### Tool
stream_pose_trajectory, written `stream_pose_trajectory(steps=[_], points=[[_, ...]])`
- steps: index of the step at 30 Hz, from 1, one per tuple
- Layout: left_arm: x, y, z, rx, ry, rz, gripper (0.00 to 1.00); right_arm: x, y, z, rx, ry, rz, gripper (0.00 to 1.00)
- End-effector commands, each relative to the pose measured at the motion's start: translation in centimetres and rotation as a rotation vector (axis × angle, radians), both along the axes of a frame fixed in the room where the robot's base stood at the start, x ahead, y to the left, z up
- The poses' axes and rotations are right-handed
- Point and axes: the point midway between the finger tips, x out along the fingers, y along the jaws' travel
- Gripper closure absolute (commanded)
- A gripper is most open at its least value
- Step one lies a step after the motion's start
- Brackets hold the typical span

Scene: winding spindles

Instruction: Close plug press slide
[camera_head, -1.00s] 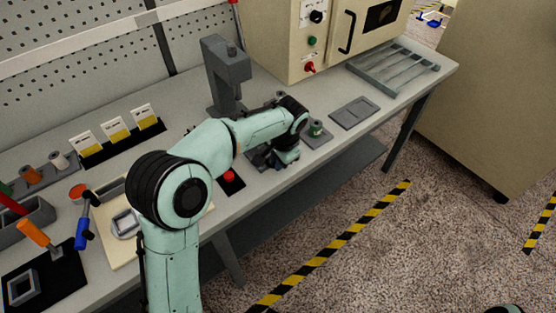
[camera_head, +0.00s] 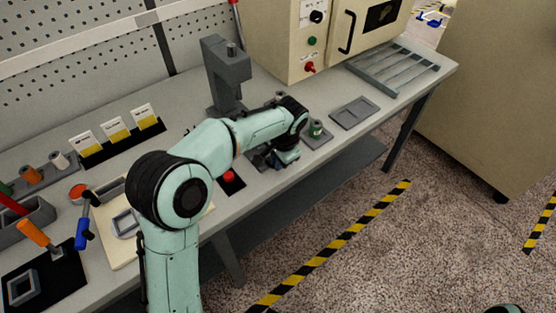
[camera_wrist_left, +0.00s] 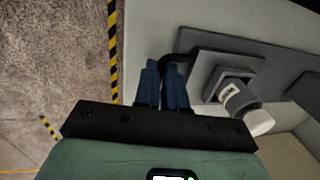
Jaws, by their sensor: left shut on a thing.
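The grey plug press (camera_head: 228,78) stands upright at the back of the bench. Its slide low at the front is mostly hidden behind my arm in the head view. My left gripper (camera_head: 287,158) is low at the bench's front edge, right of the press. In the left wrist view, the blue fingers (camera_wrist_left: 163,82) are close together, shut at a black curved handle (camera_wrist_left: 178,58). The handle meets a light grey plate (camera_wrist_left: 203,73). A labelled cylinder (camera_wrist_left: 235,97) with a white end sits in a grey holder on this plate. My right gripper is not seen.
A small green container (camera_head: 317,129) stands on a grey pad to the right, before an empty grey tray (camera_head: 354,113). The beige cabinet (camera_head: 290,40) is behind. The floor in front is clear.

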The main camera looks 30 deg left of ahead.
Motion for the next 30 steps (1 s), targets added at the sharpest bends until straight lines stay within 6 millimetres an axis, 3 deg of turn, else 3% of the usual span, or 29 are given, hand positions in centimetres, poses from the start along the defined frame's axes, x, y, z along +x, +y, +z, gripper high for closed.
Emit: stream_pose_trajectory(steps=[5, 15, 19, 28, 29, 30], points=[[0.9, 2.0, 0.4, 0.002, -0.002, 0.006, 1.0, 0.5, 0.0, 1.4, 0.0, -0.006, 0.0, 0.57], [4.2, 9.6, 0.7, 0.003, -0.004, 0.005, 1.0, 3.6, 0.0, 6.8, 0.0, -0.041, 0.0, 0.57], [4.5, 10.6, 0.4, 0.002, -0.006, 0.002, 1.0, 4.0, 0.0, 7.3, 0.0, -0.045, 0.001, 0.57], [4.6, 10.8, 0.3, 0.006, -0.011, 0.0, 1.0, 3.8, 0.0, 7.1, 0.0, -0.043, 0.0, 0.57], [4.6, 10.9, 0.3, 0.006, -0.012, 0.0, 0.8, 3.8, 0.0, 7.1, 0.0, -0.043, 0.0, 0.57], [4.6, 10.9, 0.3, 0.006, -0.012, 0.001, 0.67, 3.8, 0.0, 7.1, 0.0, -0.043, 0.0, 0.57]])
